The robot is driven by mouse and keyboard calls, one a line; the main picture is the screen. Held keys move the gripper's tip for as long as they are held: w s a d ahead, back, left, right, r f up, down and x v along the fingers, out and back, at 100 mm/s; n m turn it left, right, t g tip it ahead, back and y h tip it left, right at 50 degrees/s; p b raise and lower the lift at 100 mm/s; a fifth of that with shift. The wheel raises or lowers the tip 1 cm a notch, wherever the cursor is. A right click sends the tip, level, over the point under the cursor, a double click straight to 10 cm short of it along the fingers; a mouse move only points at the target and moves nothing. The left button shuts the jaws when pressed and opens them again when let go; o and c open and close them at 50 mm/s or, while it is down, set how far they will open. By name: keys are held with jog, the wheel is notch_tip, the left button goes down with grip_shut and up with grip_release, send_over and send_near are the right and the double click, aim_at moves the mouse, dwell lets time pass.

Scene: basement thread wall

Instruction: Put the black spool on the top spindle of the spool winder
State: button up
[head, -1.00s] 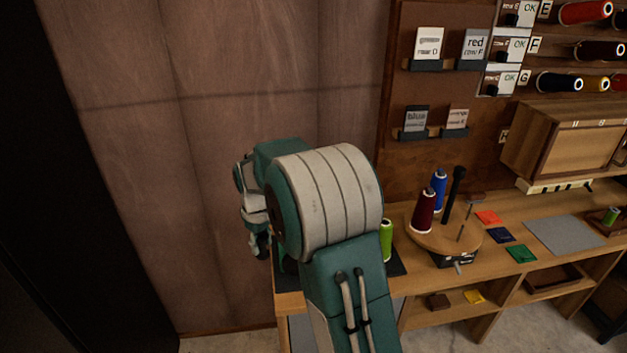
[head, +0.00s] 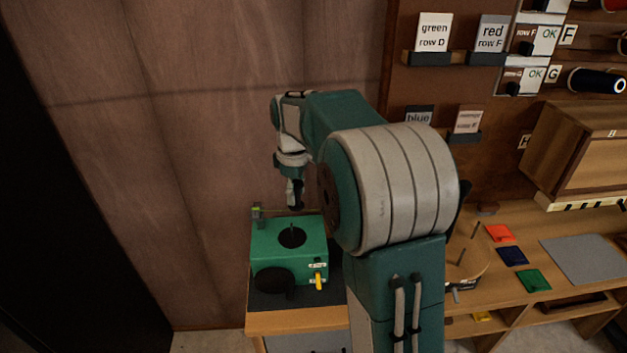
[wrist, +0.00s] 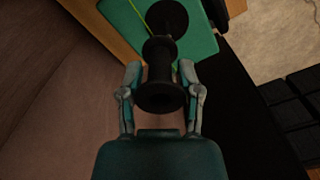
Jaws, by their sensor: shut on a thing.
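My gripper (wrist: 161,72) is shut on the black spool (wrist: 160,92), its two fingers on either side of the spool in the wrist view. In the head view my gripper (head: 296,200) points down just above the back of the spool winder (head: 317,243), a green box with a yellow handle on its front. A round black disc (head: 292,236) lies on its top and also shows beyond the spool in the wrist view (wrist: 171,18). The spool is above the winder, apart from the disc as far as I can tell.
The winder stands on a dark mat (head: 300,297) at the bench's left end, close to the wooden wall. To the right are a round wooden stand (head: 470,255), partly hidden by my arm, colored squares (head: 512,256) and a grey mat (head: 585,260).

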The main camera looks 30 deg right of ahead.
jog(key=f, duration=0.4)
jog(key=shift+w+a, duration=0.15)
jog(key=shift+a, duration=0.25)
jog(key=shift+f, duration=0.75)
jog(key=shift+c, duration=0.3)
jog(key=shift+a+f, duration=0.35)
jog(key=shift+f, duration=0.2)
jog(key=shift+a+f, duration=0.3)
jog(key=shift+f, duration=0.2)
jog(key=shift+c, duration=0.8)
jog(key=shift+d+f, duration=0.1)
jog(key=shift+f, duration=0.35)
jog(key=shift+d+f, duration=0.15)
jog(key=shift+d, duration=0.1)
jog(key=shift+a, duration=0.3)
jog(key=shift+d+f, duration=0.1)
jog(key=shift+f, duration=0.45)
